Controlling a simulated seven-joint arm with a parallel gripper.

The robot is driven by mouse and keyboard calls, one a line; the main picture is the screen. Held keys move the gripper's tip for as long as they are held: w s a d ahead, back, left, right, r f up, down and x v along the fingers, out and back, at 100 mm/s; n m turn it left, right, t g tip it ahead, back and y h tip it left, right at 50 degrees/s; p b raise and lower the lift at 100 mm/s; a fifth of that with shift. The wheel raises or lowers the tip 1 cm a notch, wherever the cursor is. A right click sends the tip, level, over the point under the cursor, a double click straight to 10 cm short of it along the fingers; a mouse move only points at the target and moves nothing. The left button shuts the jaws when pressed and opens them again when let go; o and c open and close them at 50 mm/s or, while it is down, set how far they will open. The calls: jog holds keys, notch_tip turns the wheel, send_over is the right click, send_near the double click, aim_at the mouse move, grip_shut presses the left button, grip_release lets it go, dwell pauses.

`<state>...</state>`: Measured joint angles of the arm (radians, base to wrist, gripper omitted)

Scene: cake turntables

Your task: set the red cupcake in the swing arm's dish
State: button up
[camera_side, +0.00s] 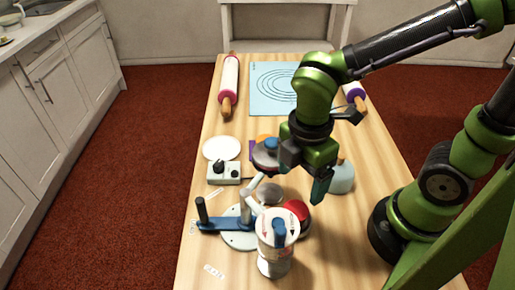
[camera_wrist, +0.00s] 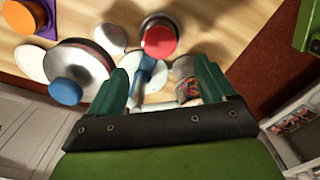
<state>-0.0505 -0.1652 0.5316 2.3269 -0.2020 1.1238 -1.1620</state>
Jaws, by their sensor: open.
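The red cupcake (camera_side: 297,211) appears as a red rounded top on a dark base, right of the swing arm, partly hidden by a canister; in the wrist view it is the red disc (camera_wrist: 160,40) above the gap between the fingers. My gripper (camera_side: 319,190) is in the air above and to the right of it, fingers apart and empty (camera_wrist: 160,82). The blue swing arm (camera_side: 224,223) lies over a white round base, with a pale upright and link. A small grey disc (camera_side: 270,193) sits by the link; I cannot tell whether it is the arm's dish.
A white canister (camera_side: 268,267) with a blue piece on top stands in front. Behind are a turntable with a blue top piece (camera_side: 271,145), a control box (camera_side: 223,172) and a white disc (camera_side: 222,148). A blue-grey jar (camera_side: 342,177) stands right. Rolling pins and a mat (camera_side: 275,80) lie farther back.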

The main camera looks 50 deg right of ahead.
jog(key=w+d+r+m+t+y, duration=0.2)
jog(key=d+r+m+t, duration=0.5)
jog(key=m, duration=1.3)
jog(key=w+d+r, duration=0.1)
jog(key=d+r, duration=0.2)
jog(key=d, duration=0.1)
jog(key=shift+d+r, duration=0.2)
jog(key=shift+d, duration=0.15)
